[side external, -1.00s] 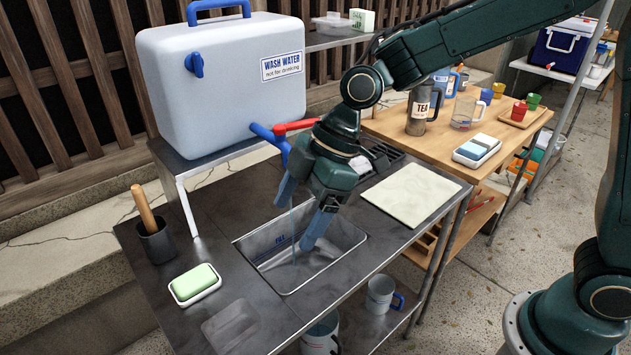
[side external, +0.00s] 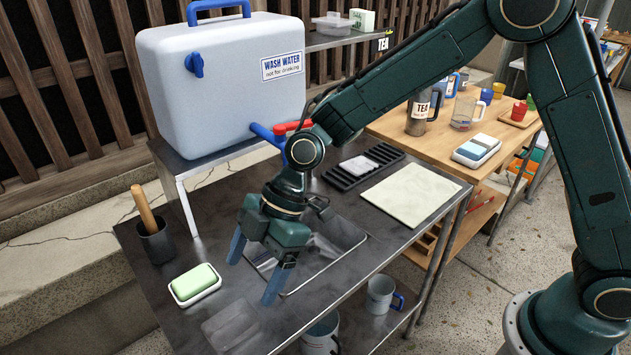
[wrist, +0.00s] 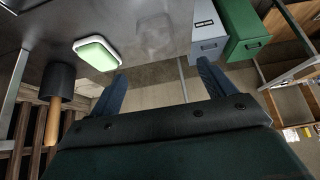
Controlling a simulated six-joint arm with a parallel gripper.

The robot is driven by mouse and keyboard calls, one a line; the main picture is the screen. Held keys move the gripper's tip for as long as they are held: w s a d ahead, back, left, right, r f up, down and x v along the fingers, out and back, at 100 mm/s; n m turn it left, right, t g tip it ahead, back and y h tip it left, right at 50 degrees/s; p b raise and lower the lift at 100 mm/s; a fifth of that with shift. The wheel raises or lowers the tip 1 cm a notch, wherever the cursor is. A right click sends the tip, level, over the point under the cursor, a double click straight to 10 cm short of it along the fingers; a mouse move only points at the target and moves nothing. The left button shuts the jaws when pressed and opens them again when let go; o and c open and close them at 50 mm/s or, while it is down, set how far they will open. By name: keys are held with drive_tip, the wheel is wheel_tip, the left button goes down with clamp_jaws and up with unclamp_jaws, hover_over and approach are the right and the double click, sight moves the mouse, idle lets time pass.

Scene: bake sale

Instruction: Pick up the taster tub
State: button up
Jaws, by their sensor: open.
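A clear, see-through tub (side external: 231,326), which I take as the taster tub, sits on the metal counter near its front edge, right of the green soap. It is faint against the steel, and its upper edge is hard to make out. It also shows dimly in the wrist view (wrist: 157,35), ahead of the fingers. My gripper (side external: 254,272) is open and empty above the counter, at the left side of the sink and behind the tub. In the wrist view its two fingers (wrist: 162,78) are spread apart with nothing between them.
A green soap on a white dish (side external: 195,284) and a dark cup with a wooden handle (side external: 157,242) stand left. The sink (side external: 345,238) is partly behind my gripper. The water box (side external: 222,85) stands behind. A slotted rack (side external: 378,158) and pale cloth (side external: 412,194) lie right.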

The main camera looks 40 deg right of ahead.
approach(224, 339)
drive_tip(key=shift+a+f, duration=0.4)
drive_tip(key=shift+f, duration=0.05)
drive_tip(key=shift+x, duration=2.65)
drive_tip(key=shift+d, duration=0.1)
drive_tip(key=c, duration=1.1)
